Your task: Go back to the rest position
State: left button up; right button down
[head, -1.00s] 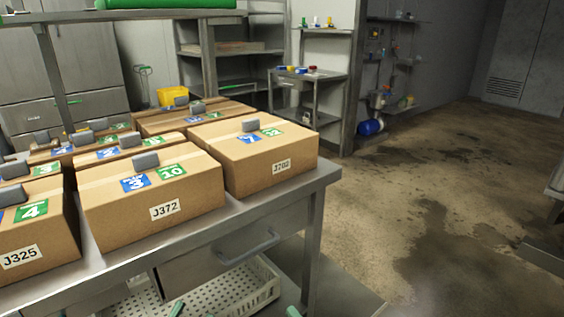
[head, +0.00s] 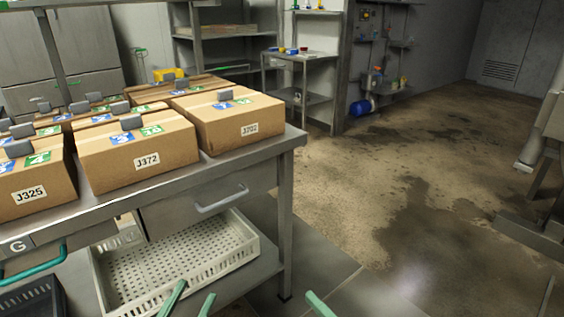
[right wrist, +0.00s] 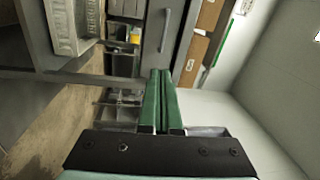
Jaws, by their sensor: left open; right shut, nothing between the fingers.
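My left gripper (head: 190,300) shows at the bottom of the head view as two green fingers spread apart, with nothing between them. They appear in front of the white perforated crate. My right gripper (head: 319,304) shows only as a green tip at the bottom edge, right of the left one, over the floor. In the right wrist view its two green fingers (right wrist: 159,72) are pressed together and empty. Neither gripper is seen touching anything. Most of both arms is out of view.
A steel table (head: 245,159) carries several cardboard boxes, including J372 (head: 171,164) and J202 (head: 222,133). Under it are a drawer handle (head: 222,201), the white crate (head: 247,238) and a dark crate (head: 35,300). A green handle (head: 32,268) is at left. Open floor (head: 345,190) lies right.

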jog(key=s+d+r+n+t+h, duration=0.2)
jog(key=s+d+r+n+h, duration=0.15)
jog(key=r+n, duration=0.35)
jog(key=s+d+r+n+t+h, duration=0.25)
jog(key=s+r+n, duration=0.2)
jog(key=n, duration=0.45)
pick_arm(q)
jog(key=s+a+f+n+g+y+p, duration=0.3)
jog(key=s+f+g+p, duration=0.5)
jog(key=p, duration=1.5)
jog(key=shift+s+f+n+g+y+p, duration=0.35)
jog(key=shift+n+g+y, duration=0.35)
jog(key=shift+g, duration=0.4)
pick_arm(e)
jog(key=s+d+f+m+g+h, duration=0.3)
jog(key=s+f+g, duration=0.4)
jog(key=g, duration=0.3)
jog(key=shift+s+d+f+m+h, duration=0.3)
jog(key=shift+s+d+f+m, duration=0.1)
jog(key=shift+s+m, duration=0.45)
